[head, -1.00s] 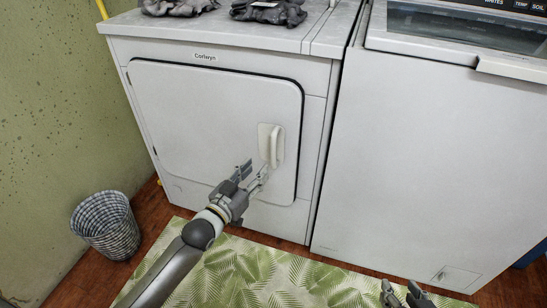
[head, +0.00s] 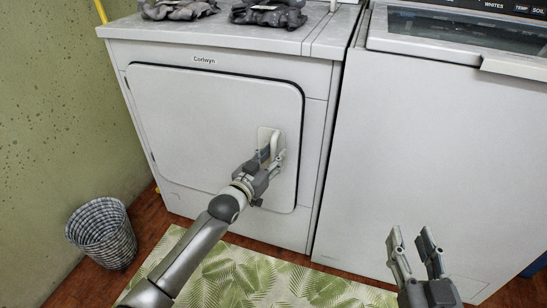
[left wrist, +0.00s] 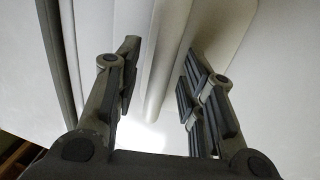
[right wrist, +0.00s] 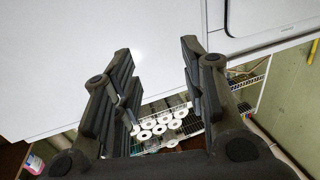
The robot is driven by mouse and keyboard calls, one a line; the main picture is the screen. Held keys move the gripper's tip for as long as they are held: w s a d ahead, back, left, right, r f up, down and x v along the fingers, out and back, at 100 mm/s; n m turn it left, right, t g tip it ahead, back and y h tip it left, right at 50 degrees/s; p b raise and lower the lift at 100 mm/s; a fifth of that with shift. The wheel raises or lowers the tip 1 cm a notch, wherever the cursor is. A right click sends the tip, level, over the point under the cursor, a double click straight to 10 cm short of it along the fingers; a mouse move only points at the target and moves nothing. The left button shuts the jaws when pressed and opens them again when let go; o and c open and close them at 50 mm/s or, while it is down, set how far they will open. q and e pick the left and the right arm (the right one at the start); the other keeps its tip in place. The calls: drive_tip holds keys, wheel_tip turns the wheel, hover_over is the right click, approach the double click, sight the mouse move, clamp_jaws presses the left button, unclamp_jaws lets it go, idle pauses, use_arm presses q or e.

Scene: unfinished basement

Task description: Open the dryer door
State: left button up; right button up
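The white dryer door (head: 200,115) is closed on the front of the dryer (head: 110,60). Its pale handle (head: 276,143) sits in a recessed plate near the door's right edge. My left gripper (head: 270,158) is at the handle, with its fingers spread on either side of it. In the left wrist view, the handle (left wrist: 168,60) runs between the two open fingers (left wrist: 158,90), with gaps visible. Finger contact is not visible. My right gripper (head: 412,245) is open and empty in front of the washer. It also shows open in the right wrist view (right wrist: 163,85).
A white washer (head: 430,140) stands right of the dryer. Dark folded cloths (head: 270,13) lie on the dryer top. A checked basket (head: 103,235) stands by the green wall at left. A leaf-pattern rug (head: 250,278) covers the floor in front.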

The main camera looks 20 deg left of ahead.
use_arm(q)
drive_tip(key=shift+w+d, duration=0.1)
drive_tip(key=shift+w, duration=0.35)
clamp_jaws()
